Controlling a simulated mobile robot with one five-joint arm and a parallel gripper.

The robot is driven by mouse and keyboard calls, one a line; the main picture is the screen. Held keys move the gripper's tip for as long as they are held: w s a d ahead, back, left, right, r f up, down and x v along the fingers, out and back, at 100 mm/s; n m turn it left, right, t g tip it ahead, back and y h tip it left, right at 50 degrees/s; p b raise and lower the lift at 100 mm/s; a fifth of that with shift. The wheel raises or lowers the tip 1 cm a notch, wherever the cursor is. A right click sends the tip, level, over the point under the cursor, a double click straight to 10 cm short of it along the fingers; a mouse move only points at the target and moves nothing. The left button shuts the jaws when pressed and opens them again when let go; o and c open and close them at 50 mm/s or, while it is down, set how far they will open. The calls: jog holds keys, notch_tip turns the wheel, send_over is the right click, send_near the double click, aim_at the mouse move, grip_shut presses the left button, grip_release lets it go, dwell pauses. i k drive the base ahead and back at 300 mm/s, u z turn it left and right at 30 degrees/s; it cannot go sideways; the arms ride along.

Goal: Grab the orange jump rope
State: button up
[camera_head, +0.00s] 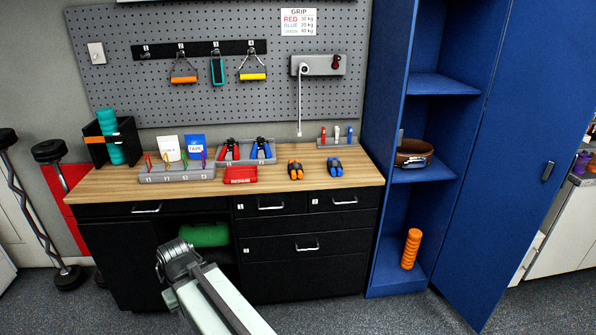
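No plainly recognisable orange jump rope shows. An orange-gripped handle (183,79) hangs on a black hook rail on the pegboard, left of a teal loop (217,70) and a yellow-gripped handle (252,76). Two small orange-and-blue items lie on the wooden bench top: one with black (295,170) and one to its right (335,167); I cannot tell exactly what they are. My gripper (178,262), at the far end of my pale arm, is low in front of the bench's cabinet, apart from all of these. Its fingers cannot be made out.
The bench top (300,184) also bears trays of hand grips, a red tray (240,175) and a black box holding a teal roller (110,135). A blue locker (427,85) stands open at right, with an orange roller (411,248) inside. Barbells stand at left.

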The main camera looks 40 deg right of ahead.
aim_at(296, 169)
jog(key=z, duration=0.05)
jog(key=i, duration=0.9)
